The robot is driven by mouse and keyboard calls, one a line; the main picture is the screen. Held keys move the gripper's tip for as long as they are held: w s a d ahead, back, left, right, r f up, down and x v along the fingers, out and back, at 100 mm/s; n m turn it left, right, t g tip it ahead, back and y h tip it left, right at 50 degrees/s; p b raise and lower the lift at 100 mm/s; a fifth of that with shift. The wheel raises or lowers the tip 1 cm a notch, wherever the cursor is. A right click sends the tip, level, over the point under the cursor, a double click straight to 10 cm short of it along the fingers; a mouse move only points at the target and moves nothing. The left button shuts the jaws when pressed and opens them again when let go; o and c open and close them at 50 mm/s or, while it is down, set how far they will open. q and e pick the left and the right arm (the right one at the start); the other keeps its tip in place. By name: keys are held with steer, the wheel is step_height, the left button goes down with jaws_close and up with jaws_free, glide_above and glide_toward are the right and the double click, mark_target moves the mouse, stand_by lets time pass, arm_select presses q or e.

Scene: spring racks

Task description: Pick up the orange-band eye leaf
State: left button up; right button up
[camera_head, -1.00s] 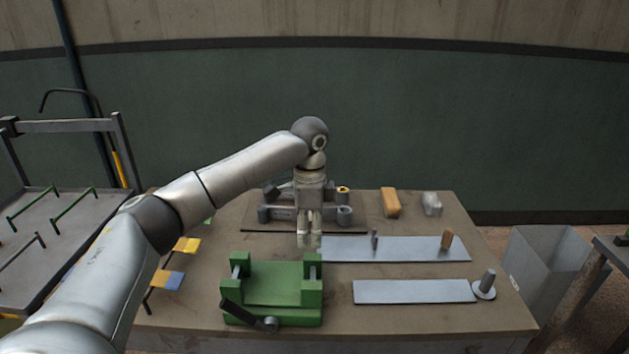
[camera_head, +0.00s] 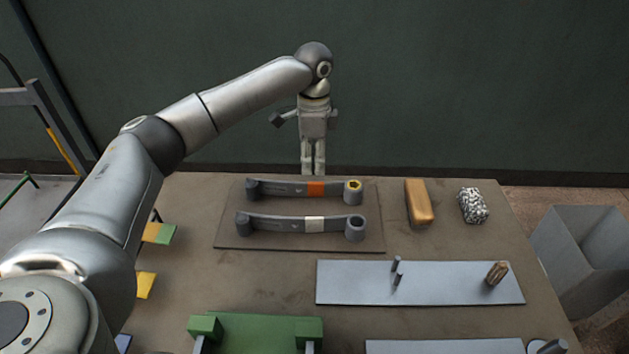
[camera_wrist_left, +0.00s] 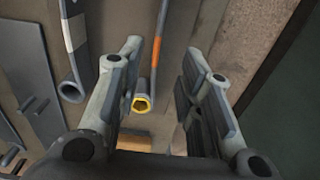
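The orange-band eye leaf (camera_head: 284,188) is a dark grey strip with an orange band and a yellow-lined eye at its right end. It lies on a brown mat (camera_head: 228,236), behind a similar white-band leaf (camera_head: 280,224). My left gripper (camera_head: 313,172) points down at the table's back edge, just beyond the orange-band leaf in the head view. In the left wrist view the gripper (camera_wrist_left: 160,52) is open and empty, and the orange-band leaf (camera_wrist_left: 144,92) shows between its fingers, its yellow eye towards the palm. The height gap is unclear. My right gripper is out of view.
An orange-brown block (camera_head: 420,203) and a speckled block (camera_head: 473,205) lie right of the mat. A pale plate (camera_head: 440,288) with pins and a brown peg (camera_head: 497,273) lies in front. A green fixture (camera_head: 265,330) stands nearest; a grey bin (camera_head: 585,250) is at right.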

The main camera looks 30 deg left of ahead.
mark_target(314, 182)
arm_select(q)
steer(key=shift+s+f, duration=0.2)
steer(key=shift+f, duration=1)
steer(key=shift+d+f+p, duration=0.1)
steer(key=shift+f+p, duration=0.6)
steer(key=shift+f, duration=2.4)
jaws_close()
steer(key=shift+w+r, duration=0.15)
